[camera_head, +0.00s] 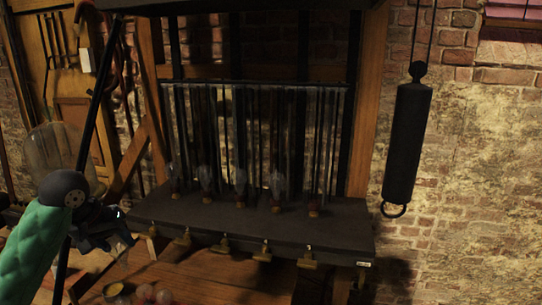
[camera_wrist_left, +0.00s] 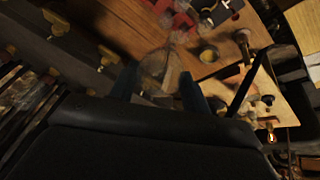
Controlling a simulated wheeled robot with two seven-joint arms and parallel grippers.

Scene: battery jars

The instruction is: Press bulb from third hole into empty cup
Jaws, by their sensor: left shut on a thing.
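My left gripper (camera_head: 118,232) is to the left of the dark shelf's front edge, above the wooden table. In the left wrist view its two fingers (camera_wrist_left: 163,88) are shut on a clear glass bulb (camera_wrist_left: 154,66), which is dim and partly hidden by the fingers. Several bulbs (camera_head: 240,190) stand upright in a row on the dark shelf (camera_head: 330,232). A small yellowish cup (camera_head: 117,289) is on the table below; a similar round cup shows in the left wrist view (camera_wrist_left: 208,54). I cannot tell whether it is empty. My right gripper is not in view.
Brass fittings (camera_head: 226,245) stick out along the shelf's front edge. Loose glass bulbs (camera_head: 154,294) lie beside the cup on the table (camera_head: 185,285). A black cylinder (camera_head: 407,140) hangs at the right. Thin dark rods rise behind the row of bulbs.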

